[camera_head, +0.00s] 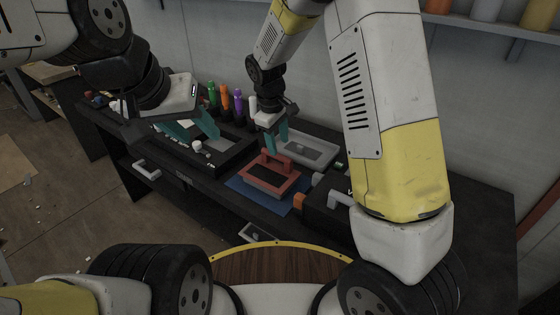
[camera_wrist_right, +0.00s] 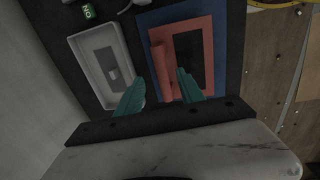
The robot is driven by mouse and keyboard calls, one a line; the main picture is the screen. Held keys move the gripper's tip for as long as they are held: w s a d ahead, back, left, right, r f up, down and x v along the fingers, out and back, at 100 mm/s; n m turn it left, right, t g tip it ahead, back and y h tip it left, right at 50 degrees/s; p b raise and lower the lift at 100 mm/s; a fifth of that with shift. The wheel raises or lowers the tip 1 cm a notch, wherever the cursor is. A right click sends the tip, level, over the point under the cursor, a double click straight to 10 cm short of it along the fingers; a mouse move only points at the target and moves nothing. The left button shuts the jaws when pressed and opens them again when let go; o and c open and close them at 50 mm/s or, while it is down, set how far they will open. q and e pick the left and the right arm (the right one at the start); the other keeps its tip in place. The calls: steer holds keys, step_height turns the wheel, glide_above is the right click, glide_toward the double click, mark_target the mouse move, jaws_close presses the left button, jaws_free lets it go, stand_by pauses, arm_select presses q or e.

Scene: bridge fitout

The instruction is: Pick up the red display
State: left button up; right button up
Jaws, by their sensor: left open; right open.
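The red display (camera_head: 270,179) is a flat red frame with a dark screen and a raised red handle along one side. It lies on a blue mat (camera_head: 240,188) on the dark workbench. It also shows in the right wrist view (camera_wrist_right: 205,55). My right gripper (camera_head: 276,148) is open with teal fingers above the handle side of the display. In the right wrist view the fingertips (camera_wrist_right: 159,74) stand on either side of the red handle, with no clear grip on it. My left gripper (camera_head: 200,138) is open over a black tray, left of the display.
A grey framed panel (camera_head: 312,150) lies behind the display. Several coloured bottles (camera_head: 226,98) stand at the back of the bench. The black tray (camera_head: 228,160) is left of the mat. A dark box with grey and orange parts (camera_head: 325,208) stands to the right.

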mark_target(278, 156)
steer(key=f, duration=0.2)
steer(key=w+f, duration=0.1)
steer(key=f, duration=0.4)
steer(key=shift+w+f, duration=0.1)
steer(key=shift+w, duration=0.15)
steer(key=shift+c, duration=0.3)
jaws_close()
stand_by(0.9)
